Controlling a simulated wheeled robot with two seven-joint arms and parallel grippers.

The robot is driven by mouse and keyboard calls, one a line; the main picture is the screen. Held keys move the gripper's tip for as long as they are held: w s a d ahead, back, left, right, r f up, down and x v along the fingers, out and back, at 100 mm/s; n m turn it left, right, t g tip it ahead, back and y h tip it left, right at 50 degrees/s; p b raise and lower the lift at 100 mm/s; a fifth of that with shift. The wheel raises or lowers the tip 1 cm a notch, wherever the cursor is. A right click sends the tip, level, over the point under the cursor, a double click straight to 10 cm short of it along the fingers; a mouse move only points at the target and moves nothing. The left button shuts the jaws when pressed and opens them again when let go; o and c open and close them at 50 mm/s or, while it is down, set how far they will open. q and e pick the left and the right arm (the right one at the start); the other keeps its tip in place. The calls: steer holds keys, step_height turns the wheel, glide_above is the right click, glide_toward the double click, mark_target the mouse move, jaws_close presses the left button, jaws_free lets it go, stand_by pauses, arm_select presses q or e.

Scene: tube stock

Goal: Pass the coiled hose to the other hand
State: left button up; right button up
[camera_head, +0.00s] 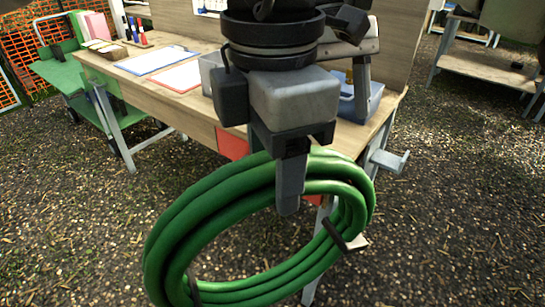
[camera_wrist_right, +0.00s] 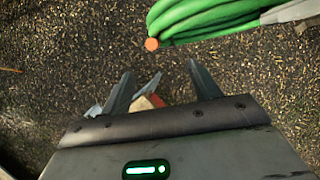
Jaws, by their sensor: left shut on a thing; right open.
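The coiled green hose (camera_head: 190,222) hangs in the air in the head view, bound with black ties. My left gripper (camera_head: 290,185) is shut on the top of the coil, with one grey finger in front of it. In the right wrist view, part of the hose (camera_wrist_right: 205,20) shows at the top, with an orange-brown cut end. A grey piece at its right edge looks like a finger of my left gripper. My right gripper (camera_wrist_right: 161,84) is open and empty, with the hose beyond its fingertips and apart from them. My right gripper does not show in the head view.
A wooden workbench (camera_head: 130,70) stands behind the hose, with clipboards, a blue bin (camera_head: 368,100) and a grey vise-like bracket (camera_head: 388,161) at its edge. A green cart (camera_head: 65,75) is at the left, another bench (camera_head: 480,65) at the right. The gravelly ground at right is clear.

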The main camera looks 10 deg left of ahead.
steer(key=s+a+f+m+g+y, duration=0.45)
steer(key=s+a+y, duration=0.3)
steer(key=a, duration=0.45)
steer(key=a+r+m+g+y, duration=0.4)
steer(key=m+y, duration=0.2)
steer(key=y, duration=0.2)
steer(key=w+d+r+m+t+y, duration=0.2)
steer(key=w+d+m+t+y, duration=0.4)
steer(key=m, duration=0.6)
steer(key=w+d+r+m+t+y, duration=0.2)
steer(key=w+d+m+t+y, duration=0.15)
steer(key=m+t+y, duration=0.6)
steer(key=w+d+f+n+t+h, duration=0.3)
steer(key=d+f+n+t+h, duration=0.5)
steer(key=n, duration=1)
steer(key=w+d+f+n+t+h, duration=0.5)
steer(key=d+n+t+h, duration=0.5)
steer(key=n, duration=0.7)
steer(key=s+d+f+m+g+h, duration=0.1)
steer(key=s+f+m+g+h, duration=0.2)
steer(key=s+f, duration=0.9)
steer(key=s+f+m+g+h, duration=0.4)
steer(key=s+f+g, duration=0.3)
steer(key=s+f, duration=0.6)
steer(key=shift+d+f+m+g, duration=0.35)
steer(key=shift+f+m, duration=0.15)
steer(key=shift+f, duration=0.45)
